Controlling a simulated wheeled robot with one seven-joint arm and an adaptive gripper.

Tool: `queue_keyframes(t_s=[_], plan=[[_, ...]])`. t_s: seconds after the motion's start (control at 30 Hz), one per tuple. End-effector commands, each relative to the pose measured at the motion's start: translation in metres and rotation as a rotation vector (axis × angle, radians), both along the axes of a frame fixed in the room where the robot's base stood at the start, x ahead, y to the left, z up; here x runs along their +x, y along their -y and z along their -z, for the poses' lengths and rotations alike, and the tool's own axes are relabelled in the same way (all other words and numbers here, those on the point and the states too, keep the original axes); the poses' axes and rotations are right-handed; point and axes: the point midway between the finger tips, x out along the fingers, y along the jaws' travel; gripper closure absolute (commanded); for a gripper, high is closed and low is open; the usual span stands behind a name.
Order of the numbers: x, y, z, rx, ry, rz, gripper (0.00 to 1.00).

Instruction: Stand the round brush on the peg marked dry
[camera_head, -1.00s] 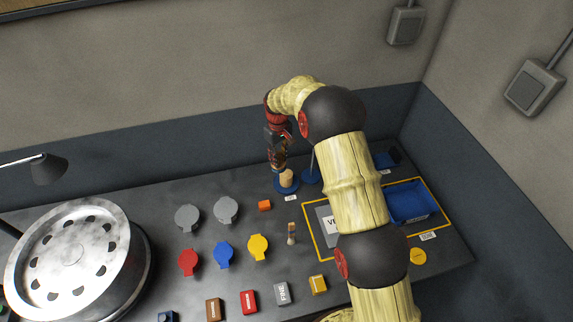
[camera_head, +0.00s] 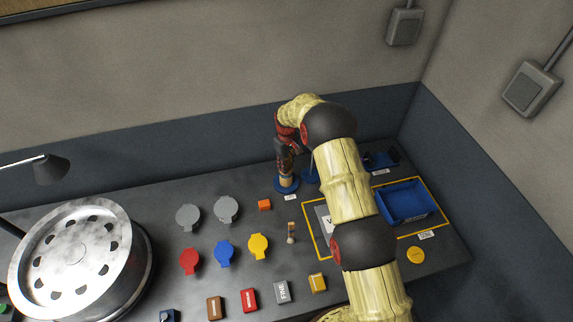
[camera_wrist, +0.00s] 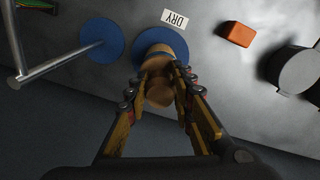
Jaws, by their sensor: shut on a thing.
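The round brush (camera_wrist: 160,85), pale wood-coloured, is between the two fingers of my gripper (camera_wrist: 160,103) in the wrist view. My gripper is shut on it. The brush's far end is over the blue round base (camera_wrist: 142,45) beside the label reading DRY (camera_wrist: 175,18). The peg itself is hidden behind the brush, and I cannot tell how far the brush is down on it. In the head view my gripper (camera_head: 286,172) is low over the same blue base (camera_head: 285,188), with a little of the brush showing below the fingers.
A second blue base (camera_wrist: 104,40) with a bent metal rod stands close by. An orange block (camera_wrist: 238,34) lies near the DRY label. Another brush (camera_head: 291,233) is on the bench. A blue tray (camera_head: 405,203) is at the right, coloured lids and blocks toward the front.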

Motion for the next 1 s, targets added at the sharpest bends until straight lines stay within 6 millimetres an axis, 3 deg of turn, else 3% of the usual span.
queue_keyframes(t_s=[0.13,0.17,0.47,0.83,1.0], plan=[[0.000,0.000,0.004,-0.001,-0.001,0.000,1.00],[-0.001,0.000,0.004,0.000,-0.002,0.000,0.76],[-0.001,0.000,0.004,0.000,-0.002,0.000,0.59],[-0.001,0.000,0.001,0.000,-0.002,0.000,0.58],[0.001,0.000,-0.018,0.001,0.003,0.000,0.58]])
